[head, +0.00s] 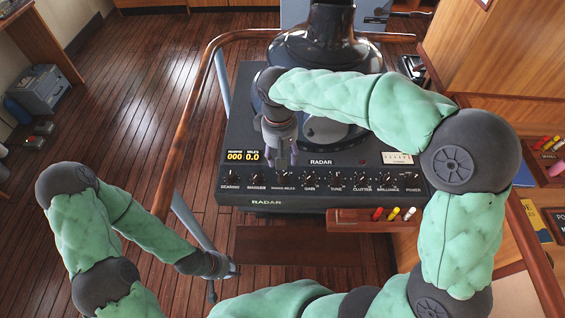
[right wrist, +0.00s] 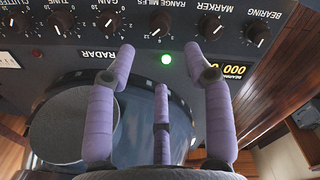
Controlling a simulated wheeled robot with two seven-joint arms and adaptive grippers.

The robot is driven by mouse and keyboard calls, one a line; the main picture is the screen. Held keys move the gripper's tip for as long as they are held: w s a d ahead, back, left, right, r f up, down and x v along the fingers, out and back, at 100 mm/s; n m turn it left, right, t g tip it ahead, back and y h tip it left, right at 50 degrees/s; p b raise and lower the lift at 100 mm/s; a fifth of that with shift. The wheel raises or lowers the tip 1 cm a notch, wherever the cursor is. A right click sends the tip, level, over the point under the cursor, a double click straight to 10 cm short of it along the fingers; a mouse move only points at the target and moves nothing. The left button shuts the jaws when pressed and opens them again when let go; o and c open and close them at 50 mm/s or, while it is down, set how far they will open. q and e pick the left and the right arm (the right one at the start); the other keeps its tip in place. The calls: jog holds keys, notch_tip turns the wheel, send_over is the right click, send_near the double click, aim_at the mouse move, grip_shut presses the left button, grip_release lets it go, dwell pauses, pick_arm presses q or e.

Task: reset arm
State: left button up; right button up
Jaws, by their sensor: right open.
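My right arm reaches in from the right over the black radar console (head: 240,110). Its gripper (head: 283,163) is at the console's front panel, over the RANGE MILES control. In the right wrist view the purple fingers of the right gripper (right wrist: 160,55) are spread, with nothing between them.
A curved wooden handrail (head: 187,120) runs close along the console's left side. A wooden ledge (head: 350,224) with coloured markers juts out below its front. Wooden cabinets (head: 500,50) stand at the right. The plank floor (head: 120,100) at the left is mostly clear.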

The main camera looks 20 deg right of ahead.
jog(key=shift+r, duration=0.85)
jog(key=shift+s+f, duration=0.1)
